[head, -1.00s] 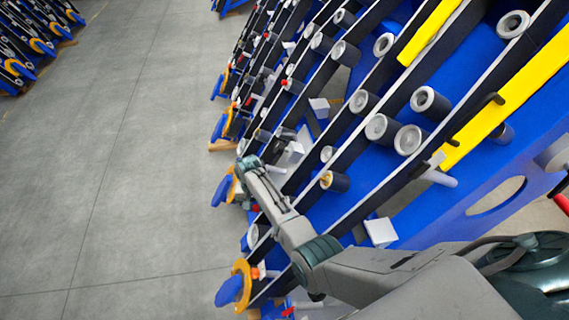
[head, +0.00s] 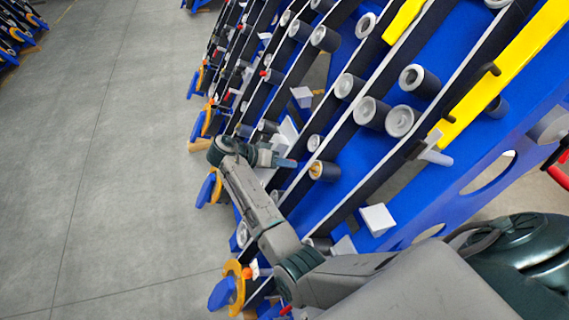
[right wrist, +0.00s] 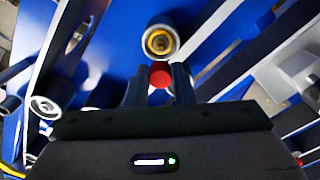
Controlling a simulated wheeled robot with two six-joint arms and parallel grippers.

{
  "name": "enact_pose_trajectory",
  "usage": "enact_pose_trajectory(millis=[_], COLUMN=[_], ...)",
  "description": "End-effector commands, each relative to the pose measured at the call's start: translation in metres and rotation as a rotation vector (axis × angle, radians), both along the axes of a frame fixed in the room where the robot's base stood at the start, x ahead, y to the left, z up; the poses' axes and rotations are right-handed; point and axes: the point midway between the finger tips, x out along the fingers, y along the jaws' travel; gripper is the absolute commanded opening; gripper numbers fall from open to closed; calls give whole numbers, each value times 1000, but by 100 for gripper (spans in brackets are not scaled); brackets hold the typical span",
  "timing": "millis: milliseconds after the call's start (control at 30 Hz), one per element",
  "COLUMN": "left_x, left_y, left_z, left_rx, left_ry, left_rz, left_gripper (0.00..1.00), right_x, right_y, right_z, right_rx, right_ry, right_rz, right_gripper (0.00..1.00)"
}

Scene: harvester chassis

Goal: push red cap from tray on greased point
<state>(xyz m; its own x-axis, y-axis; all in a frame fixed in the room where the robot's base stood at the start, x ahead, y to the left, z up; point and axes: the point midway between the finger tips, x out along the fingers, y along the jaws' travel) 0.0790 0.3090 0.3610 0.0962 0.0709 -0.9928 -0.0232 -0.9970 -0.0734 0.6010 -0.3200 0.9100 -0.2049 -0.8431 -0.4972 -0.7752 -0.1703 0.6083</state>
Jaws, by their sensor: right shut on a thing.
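The red cap (right wrist: 160,75) shows in the right wrist view, held between the two dark fingertips of my right gripper (right wrist: 160,84). A dark roller with a pale rim and a brass-yellow centre (right wrist: 161,41) lies just beyond the cap, with a small gap in the picture. The yellow centre looks like the greased point. The same roller shows in the head view (head: 324,171), right of my right gripper (head: 288,163), which points at it. The cap cannot be made out in the head view. I cannot pick out the tray with certainty. My left gripper is out of view.
Blue chassis panels with long black rails and several grey rollers (head: 370,112) surround the arm. A yellow bar (head: 510,88) crosses at upper right. A white block (head: 378,220) sits below right of the roller. Open grey floor (head: 110,160) lies on the left.

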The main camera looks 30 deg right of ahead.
Motion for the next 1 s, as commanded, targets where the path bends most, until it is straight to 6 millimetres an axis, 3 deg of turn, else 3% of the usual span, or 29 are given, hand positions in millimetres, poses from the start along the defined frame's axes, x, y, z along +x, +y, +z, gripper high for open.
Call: enact_pose_trajectory(millis=[267,700,1000], left_x=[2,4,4], left_y=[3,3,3], left_z=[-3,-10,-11], left_rx=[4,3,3], left_ry=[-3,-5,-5], left_rz=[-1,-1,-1], left_gripper=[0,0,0], right_x=[-1,-10,-11], right_y=[2,-35,-40], right_z=[-4,-25,-28], right_rx=[-3,-5,-2], right_ry=[-20,-21,-21], right_rz=[-9,-11,-10], right_gripper=[1,1,1])
